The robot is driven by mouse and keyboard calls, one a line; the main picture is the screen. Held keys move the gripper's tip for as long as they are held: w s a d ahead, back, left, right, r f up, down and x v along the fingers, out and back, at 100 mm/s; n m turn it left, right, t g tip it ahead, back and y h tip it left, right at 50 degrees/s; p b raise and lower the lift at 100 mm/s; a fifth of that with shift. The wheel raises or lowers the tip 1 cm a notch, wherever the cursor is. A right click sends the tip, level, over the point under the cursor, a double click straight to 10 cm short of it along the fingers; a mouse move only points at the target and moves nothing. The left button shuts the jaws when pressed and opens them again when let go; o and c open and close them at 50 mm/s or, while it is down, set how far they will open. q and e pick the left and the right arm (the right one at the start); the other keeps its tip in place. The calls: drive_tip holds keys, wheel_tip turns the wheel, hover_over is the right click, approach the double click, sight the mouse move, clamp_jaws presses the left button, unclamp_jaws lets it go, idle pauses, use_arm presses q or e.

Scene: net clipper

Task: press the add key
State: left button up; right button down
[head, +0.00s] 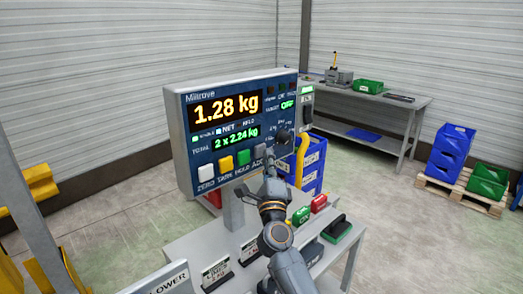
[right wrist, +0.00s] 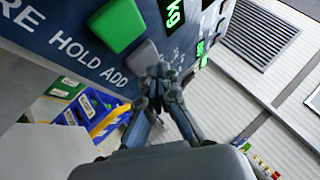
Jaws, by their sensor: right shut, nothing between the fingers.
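The scale display (head: 180,130) stands upright on a post and reads 1.28 kg, with a total line of 2 x 2.24 kg. Its keys run along the bottom: white zero (head: 206,173), yellow tare (head: 226,164), green hold (head: 243,157) and grey add (head: 260,150). My right gripper (head: 269,163) is shut and empty, its tips close to the add key. In the right wrist view the fingertips (right wrist: 160,72) overlap the edge of the grey add key (right wrist: 142,58), beside the green hold key (right wrist: 118,24). Whether they touch is unclear. My left gripper is out of view.
A dark knob (head: 283,137) sits on the display's right part. Below, a light table (head: 190,244) carries label cards and a green-and-black item (head: 337,229). Blue bins (head: 314,165) stand behind. A workbench (head: 410,108) is at the back right.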

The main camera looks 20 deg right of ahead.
drive_tip(key=shift+s+d, duration=0.1)
drive_tip(key=shift+s, duration=0.25)
drive_tip(key=s+p, duration=0.1)
drive_tip(key=s+d, duration=0.1)
drive_tip(key=s, duration=0.1)
drive_tip(key=s+p, duration=0.1)
drive_tip(key=shift+s+d+p, duration=0.3)
drive_tip(key=shift+s+d, duration=0.05)
drive_tip(key=shift+a, duration=0.1)
idle(0.6)
